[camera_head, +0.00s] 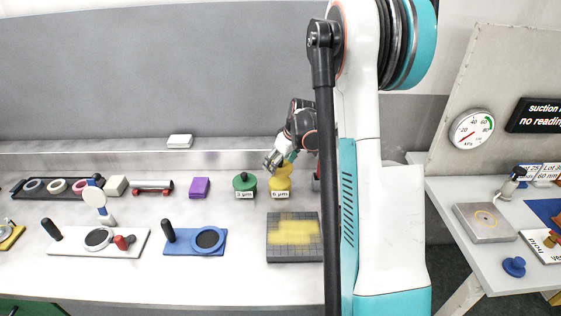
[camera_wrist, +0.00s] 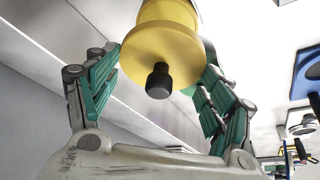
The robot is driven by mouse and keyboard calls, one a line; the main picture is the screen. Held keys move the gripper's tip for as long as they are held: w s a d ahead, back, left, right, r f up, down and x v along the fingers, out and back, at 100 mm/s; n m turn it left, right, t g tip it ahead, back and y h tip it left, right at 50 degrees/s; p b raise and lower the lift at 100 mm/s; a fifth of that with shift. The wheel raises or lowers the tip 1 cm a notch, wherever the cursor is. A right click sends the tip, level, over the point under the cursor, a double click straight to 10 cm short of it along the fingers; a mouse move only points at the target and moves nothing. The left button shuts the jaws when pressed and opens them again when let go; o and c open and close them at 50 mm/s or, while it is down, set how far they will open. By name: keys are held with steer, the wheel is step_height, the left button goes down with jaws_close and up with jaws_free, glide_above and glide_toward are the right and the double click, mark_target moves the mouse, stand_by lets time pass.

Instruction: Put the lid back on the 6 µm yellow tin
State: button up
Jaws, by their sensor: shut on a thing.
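The yellow tin (camera_head: 280,186) with the 6 µm label stands on the bench, right of the green 3 µm tin (camera_head: 244,182). My gripper (camera_head: 280,163) is just above the yellow tin. In the wrist view, the yellow lid (camera_wrist: 150,52), a round disc with a black knob (camera_wrist: 159,81), lies between my gripper's two fingers (camera_wrist: 160,68), which are shut on it. The yellow tin body (camera_wrist: 168,12) shows behind the lid. The lid is at the tin's top; I cannot tell whether it is fully seated or slightly apart.
A gridded plate with a yellow patch (camera_head: 274,251) lies in front of the tins. A purple block (camera_head: 200,187) stands to the left. A blue board (camera_head: 178,249) and a white board (camera_head: 68,248) lie nearer the front. The bench's front strip is clear.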

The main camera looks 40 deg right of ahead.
steer(key=shift+f+b, duration=1.65)
steer(key=shift+f, duration=1.1)
steer(key=shift+f+b, duration=0.1)
steer(key=shift+b, duration=0.25)
stand_by(0.4)
steer(key=o, duration=1.1)
steer(key=shift+c, duration=0.2)
steer(key=shift+o, duration=0.2)
steer(key=shift+r+p, duration=2.2)
steer(key=shift+r, duration=1.35)
